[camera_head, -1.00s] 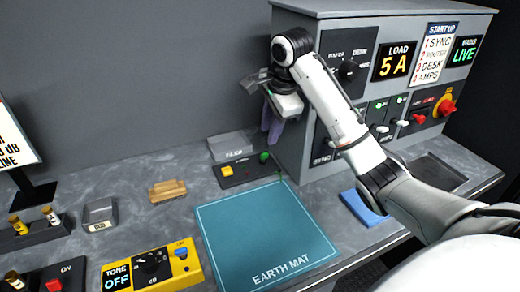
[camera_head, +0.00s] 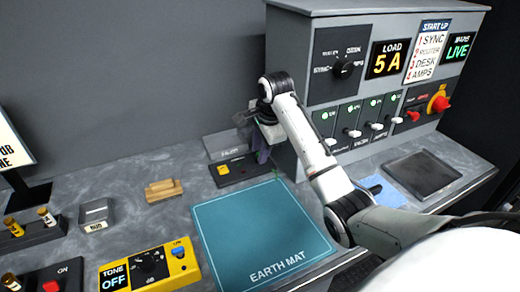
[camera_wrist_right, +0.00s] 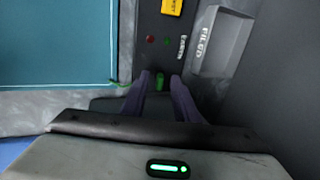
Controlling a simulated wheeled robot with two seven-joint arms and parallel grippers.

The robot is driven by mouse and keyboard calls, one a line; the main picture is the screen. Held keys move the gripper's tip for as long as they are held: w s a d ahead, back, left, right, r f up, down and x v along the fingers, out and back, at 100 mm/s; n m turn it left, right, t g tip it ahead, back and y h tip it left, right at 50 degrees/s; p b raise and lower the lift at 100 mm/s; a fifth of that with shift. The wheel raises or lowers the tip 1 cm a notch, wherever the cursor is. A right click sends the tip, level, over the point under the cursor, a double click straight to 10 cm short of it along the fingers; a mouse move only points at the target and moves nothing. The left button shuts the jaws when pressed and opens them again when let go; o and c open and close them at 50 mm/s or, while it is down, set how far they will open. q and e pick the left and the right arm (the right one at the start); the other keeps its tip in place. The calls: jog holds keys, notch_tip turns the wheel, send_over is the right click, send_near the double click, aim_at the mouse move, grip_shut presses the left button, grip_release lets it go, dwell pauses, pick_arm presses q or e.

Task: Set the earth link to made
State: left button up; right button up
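The earth link is a small dark panel (camera_head: 240,172) behind the earth mat, with a yellow button (camera_head: 223,170). In the right wrist view the panel (camera_wrist_right: 165,58) carries the word EARTH, a red spot, a green spot and a green knob (camera_wrist_right: 159,80). My right gripper (camera_head: 262,152) is low over the panel's right end and hides the knob in the head view. In the wrist view its purple fingers (camera_wrist_right: 160,88) are open, one on each side of the green knob, with no clear contact. My left gripper is not in view.
The blue earth mat (camera_head: 262,225) lies in front, with a green lead (camera_wrist_right: 120,84) running towards the panel. A grey FILED tray (camera_head: 228,145) stands behind the panel. The switch cabinet (camera_head: 290,70) rises close to the right of my gripper.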

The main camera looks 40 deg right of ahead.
grip_shut()
jog(key=shift+w+d+r+g, duration=0.2)
jog(key=shift+w+g, duration=0.35)
jog(key=shift+g, duration=0.35)
jog(key=shift+w+d+g+y, duration=0.1)
jog(key=shift+w+g+y, duration=0.4)
jog(key=shift+g, duration=0.6)
jog(key=shift+w, duration=0.1)
grip_release()
notch_tip(320, 180, up, 10)
jog(key=shift+w+r+b, duration=0.15)
jog(key=shift+b, duration=0.25)
